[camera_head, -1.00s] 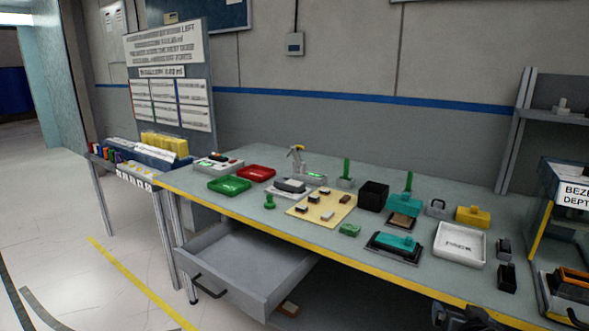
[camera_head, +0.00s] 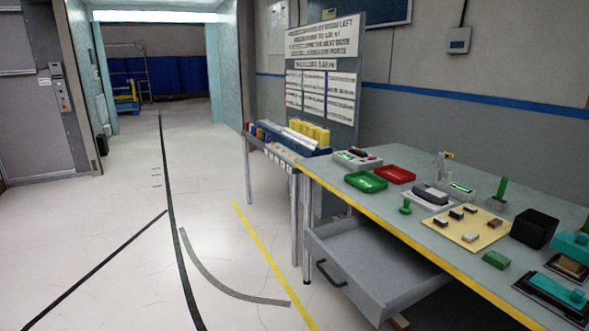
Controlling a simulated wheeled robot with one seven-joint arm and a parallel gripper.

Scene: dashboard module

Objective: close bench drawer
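The bench drawer (camera_head: 375,266) is pulled out from under the left end of the workbench (camera_head: 425,235). It is a grey open-topped box, and its inside looks empty. Its dark bar handle (camera_head: 330,276) is on the front panel, facing left toward the open floor. My gripper is not in view, so its state and its distance from the drawer do not show.
The bench top holds a green tray (camera_head: 366,182), a red tray (camera_head: 395,174), a beige board (camera_head: 470,228) with small blocks, and a black box (camera_head: 534,229). A side table (camera_head: 290,155) with coloured bins stands beyond. Open floor (camera_head: 130,240) fills the left side.

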